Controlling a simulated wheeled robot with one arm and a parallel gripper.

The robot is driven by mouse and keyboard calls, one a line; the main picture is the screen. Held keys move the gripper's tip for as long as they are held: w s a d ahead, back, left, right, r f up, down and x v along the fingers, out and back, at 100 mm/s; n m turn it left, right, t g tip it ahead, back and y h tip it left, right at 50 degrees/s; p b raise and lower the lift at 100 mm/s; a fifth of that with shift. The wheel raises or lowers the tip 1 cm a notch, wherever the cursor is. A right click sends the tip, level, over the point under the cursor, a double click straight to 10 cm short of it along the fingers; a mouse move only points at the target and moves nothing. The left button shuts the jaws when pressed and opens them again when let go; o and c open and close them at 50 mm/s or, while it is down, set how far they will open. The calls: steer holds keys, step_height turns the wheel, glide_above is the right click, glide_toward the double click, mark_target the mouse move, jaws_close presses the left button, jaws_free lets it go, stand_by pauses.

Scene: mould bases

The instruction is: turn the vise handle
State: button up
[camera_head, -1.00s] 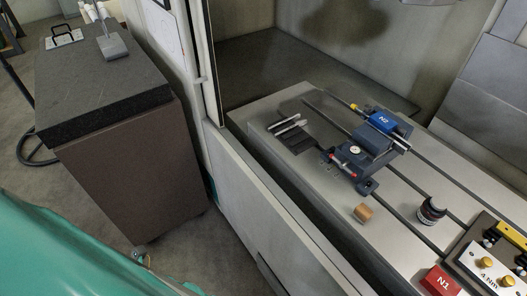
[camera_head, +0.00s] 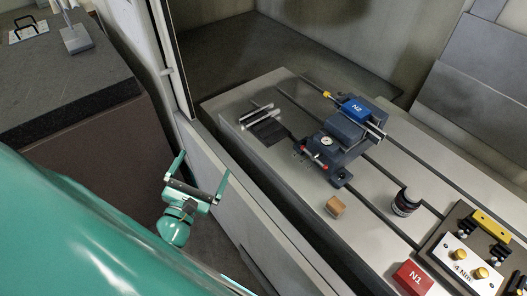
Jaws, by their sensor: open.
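The dark blue-grey vise (camera_head: 345,135) stands on the machine table, with a blue block marked N2 (camera_head: 356,110) on top of it. The vise handle (camera_head: 314,160) is a thin bar with red ends at the vise's near left side. My gripper (camera_head: 203,169) is teal with two fingers spread wide. It is open and empty, left of the table and in front of the machine's front wall, well apart from the vise.
The grey machine table (camera_head: 300,215) has long slots. A wooden block (camera_head: 335,206), a dark round knob-like part (camera_head: 406,201), a red N1 block (camera_head: 412,278) and a board with a 4 Nm plate (camera_head: 462,262) lie on it. A dark mat with metal bars (camera_head: 262,117) lies left of the vise. A stone-topped cabinet (camera_head: 75,75) stands left.

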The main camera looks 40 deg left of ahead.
steer(key=w+d+m+t+h, duration=0.1)
steer(key=w+d+m+h, duration=0.1)
steer(key=w+d+h, duration=0.4)
steer(key=n+h, duration=0.1)
steer(key=h, duration=0.4)
glide_toward(316, 156)
steer(key=shift+g, duration=0.3)
steer(key=w+p, duration=0.1)
steer(key=w, duration=0.4)
steer(key=w+p, duration=0.1)
steer(key=w, duration=0.2)
steer(key=shift+d+f+p, duration=0.1)
steer(key=shift+d+p, duration=0.2)
steer(key=shift+p, duration=0.05)
steer(key=shift+c, duration=0.4)
steer(key=c, duration=0.8)
steer(key=shift+c, duration=0.2)
